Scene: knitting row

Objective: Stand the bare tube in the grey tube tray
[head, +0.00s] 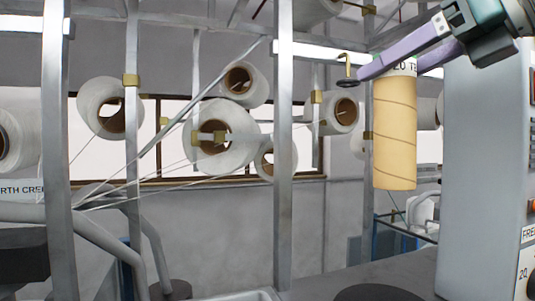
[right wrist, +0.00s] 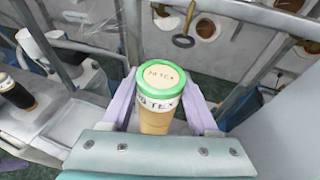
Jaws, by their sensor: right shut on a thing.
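The bare tube (head: 395,130) is a tan cardboard cylinder with a spiral seam and a printed white band near its top. It hangs upright at the right of the head view. My right gripper (head: 378,72) is shut on it near the top, with purple fingers on either side. In the right wrist view the tube (right wrist: 155,118) shows its green-rimmed, lettered top between the fingers (right wrist: 160,85). A grey rim (head: 245,295) shows at the bottom edge of the head view; I cannot tell whether it is the tube tray. My left gripper is out of view.
Grey metal posts (head: 284,150) stand before several white yarn cones (head: 215,135) with threads running left. A hook with a dark ring (head: 346,80) is close to the right fingers. A grey cabinet (head: 485,150) stands at right.

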